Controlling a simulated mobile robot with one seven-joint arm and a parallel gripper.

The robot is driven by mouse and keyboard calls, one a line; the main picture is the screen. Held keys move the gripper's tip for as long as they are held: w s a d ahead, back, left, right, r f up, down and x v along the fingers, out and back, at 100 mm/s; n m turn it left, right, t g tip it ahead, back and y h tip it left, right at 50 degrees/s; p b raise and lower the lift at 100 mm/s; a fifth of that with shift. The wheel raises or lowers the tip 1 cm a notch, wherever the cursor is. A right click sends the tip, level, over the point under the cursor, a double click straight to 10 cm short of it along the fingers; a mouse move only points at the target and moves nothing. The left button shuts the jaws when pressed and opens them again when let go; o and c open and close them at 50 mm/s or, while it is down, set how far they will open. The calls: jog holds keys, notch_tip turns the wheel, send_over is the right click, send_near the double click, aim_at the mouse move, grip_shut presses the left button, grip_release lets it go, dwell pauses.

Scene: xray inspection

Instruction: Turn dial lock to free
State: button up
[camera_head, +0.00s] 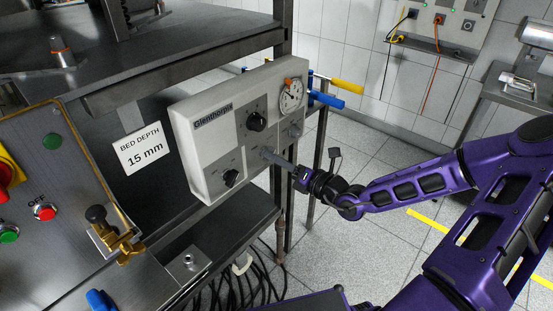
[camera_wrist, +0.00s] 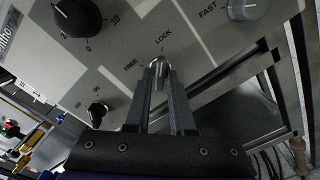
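The dial lock (camera_wrist: 158,66) is a small silver knob on the grey control panel (camera_head: 204,186). In the wrist view it sits below the printed words FREE and LOCK. My gripper (camera_head: 268,155) reaches the panel's lower right part from the right. In the wrist view both fingers of my gripper (camera_wrist: 158,76) point at the knob, one on each side. The gap between them is narrow and the knob appears to fill it at the tips. The fingers hide the knob's lower part, and its exact pointing direction is unclear.
A large black knob (camera_head: 256,121), a smaller black switch (camera_head: 231,177) and a round gauge (camera_head: 291,95) are on the same panel. A grey knob marked FAST (camera_wrist: 248,8) is up and right. Metal frame posts stand behind; open floor (camera_head: 340,235) lies right.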

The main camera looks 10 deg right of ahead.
grip_shut()
jog(key=shift+n, duration=0.3)
jog(key=shift+n+b, duration=1.7)
jog(key=shift+n, duration=6.9)
jog(key=shift+d, duration=0.1)
